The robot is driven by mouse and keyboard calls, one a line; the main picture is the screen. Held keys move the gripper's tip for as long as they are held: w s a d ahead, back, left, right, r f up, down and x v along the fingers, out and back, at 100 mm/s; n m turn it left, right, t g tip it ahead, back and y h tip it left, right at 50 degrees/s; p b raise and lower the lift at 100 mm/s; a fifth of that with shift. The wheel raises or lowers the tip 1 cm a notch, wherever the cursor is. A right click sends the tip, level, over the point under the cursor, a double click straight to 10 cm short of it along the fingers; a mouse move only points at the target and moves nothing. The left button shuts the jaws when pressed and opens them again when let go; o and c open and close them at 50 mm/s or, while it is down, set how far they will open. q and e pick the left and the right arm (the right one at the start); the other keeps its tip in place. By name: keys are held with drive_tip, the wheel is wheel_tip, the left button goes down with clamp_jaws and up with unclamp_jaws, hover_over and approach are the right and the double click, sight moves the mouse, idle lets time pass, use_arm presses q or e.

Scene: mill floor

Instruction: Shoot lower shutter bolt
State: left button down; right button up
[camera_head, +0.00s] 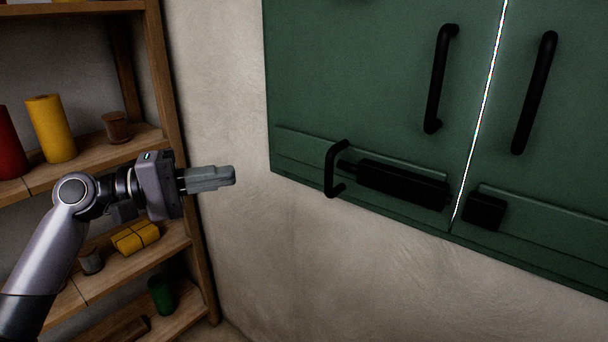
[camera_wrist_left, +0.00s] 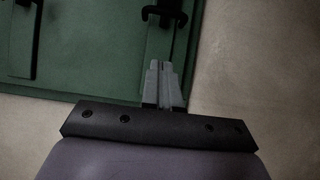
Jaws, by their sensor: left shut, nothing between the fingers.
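Green shutters (camera_head: 350,60) hang on the wall at the right in the head view, with a thin bright gap between the two leaves. The lower shutter bolt has a black barrel (camera_head: 403,184) and a black loop handle (camera_head: 331,170) at its left end, on the left leaf's bottom rail. A black keeper block (camera_head: 484,211) sits on the right leaf, apart from the barrel. My left gripper (camera_head: 232,175) is shut and empty, left of the loop handle and apart from it. In the left wrist view, the fingers (camera_wrist_left: 165,68) point toward the dark handle (camera_wrist_left: 163,14). My right gripper is not in view.
Two black pull handles (camera_head: 441,80) (camera_head: 534,93) stand out from the shutter leaves. A wooden shelf (camera_head: 165,140) with yellow, red and green spools and small cups stands at the left, behind my left arm. Bare plaster wall (camera_head: 320,255) lies below the shutters.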

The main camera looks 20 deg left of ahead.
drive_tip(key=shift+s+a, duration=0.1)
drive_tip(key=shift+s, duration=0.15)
use_arm(q)
drive_tip(key=s+d+p+x, duration=0.1)
drive_tip(key=s+p+x, duration=0.1)
drive_tip(key=x, duration=1.1)
drive_tip(key=shift+s+d, duration=0.15)
drive_tip(key=shift+d, duration=0.15)
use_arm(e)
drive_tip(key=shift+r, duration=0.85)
